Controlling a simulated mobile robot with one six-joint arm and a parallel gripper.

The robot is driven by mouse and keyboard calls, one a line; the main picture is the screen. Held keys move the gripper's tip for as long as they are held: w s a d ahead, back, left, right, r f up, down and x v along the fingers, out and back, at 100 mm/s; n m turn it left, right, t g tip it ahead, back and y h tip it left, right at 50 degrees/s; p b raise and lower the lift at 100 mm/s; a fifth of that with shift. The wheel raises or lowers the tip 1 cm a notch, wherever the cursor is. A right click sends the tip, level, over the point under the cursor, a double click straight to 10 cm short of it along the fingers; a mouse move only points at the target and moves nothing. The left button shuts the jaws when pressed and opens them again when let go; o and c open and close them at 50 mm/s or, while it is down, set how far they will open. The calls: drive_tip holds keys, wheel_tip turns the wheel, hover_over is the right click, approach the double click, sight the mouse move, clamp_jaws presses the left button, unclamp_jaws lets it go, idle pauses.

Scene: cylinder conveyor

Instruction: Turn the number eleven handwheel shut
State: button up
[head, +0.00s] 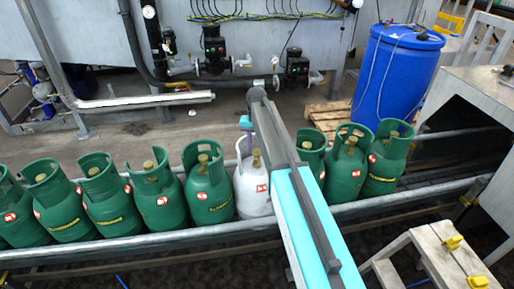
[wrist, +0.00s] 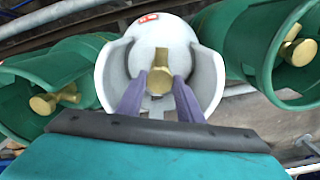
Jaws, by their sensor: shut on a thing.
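A white gas cylinder (head: 252,190) stands in a row of green cylinders on the conveyor. Its brass handwheel (head: 256,157) sits inside an open white collar. In the wrist view the white cylinder (wrist: 203,60) is at the centre, with its brass handwheel (wrist: 160,80) in the collar. My gripper (wrist: 160,87) reaches into the collar with two purple fingers, one on each side of the handwheel, shut on it. In the head view my teal arm passes just right of the white cylinder and hides part of the neighbouring one. I can read no number eleven.
Green cylinders stand close on both sides, such as one at left (head: 208,190) and one at right (head: 345,175). A conveyor rail (head: 140,243) runs in front. A blue drum (head: 395,80) stands behind on a pallet, and a step stool (head: 440,250) is at lower right.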

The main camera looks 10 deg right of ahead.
sight(256, 151)
drive_tip(key=shift+w+m, duration=0.1)
drive_tip(key=shift+m, duration=1)
drive_tip(key=o, duration=1.1)
drive_tip(key=shift+c, duration=0.2)
drive_tip(key=shift+r, duration=0.1)
wheel_tip(256, 151, up, 14)
drive_tip(key=b, duration=0.2)
drive_tip(key=shift+f, duration=0.2)
